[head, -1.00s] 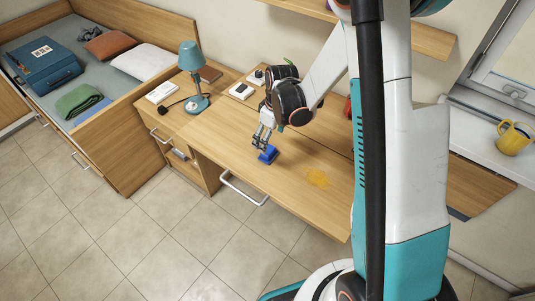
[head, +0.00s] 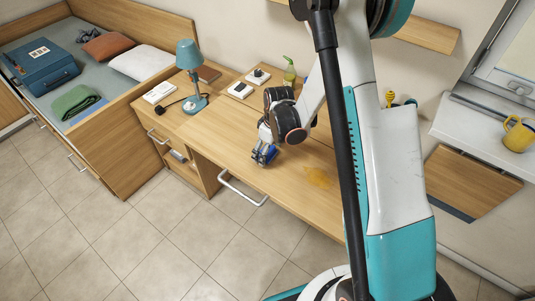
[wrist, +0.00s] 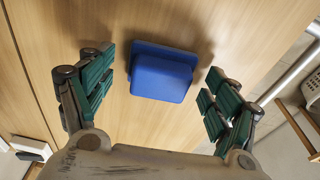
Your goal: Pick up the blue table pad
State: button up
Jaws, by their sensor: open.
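The blue table pad (wrist: 162,73) lies on the wooden desk, between and just beyond my gripper's fingertips in the wrist view. It is a blue block with a raised middle and a thin rim. In the head view the pad (head: 264,155) is partly hidden behind my fingers. My gripper (wrist: 158,80) is open, with one green-padded finger on each side of the pad and a gap on both sides. In the head view my gripper (head: 263,153) is low over the desk at the pad.
A drawer handle (head: 240,188) juts from the front.

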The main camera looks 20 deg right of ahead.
jog(key=shift+c, duration=0.6)
jog(key=c, duration=1)
jog(key=shift+r, duration=0.15)
notch_tip(320, 180, up, 20)
jog(key=p, duration=0.6)
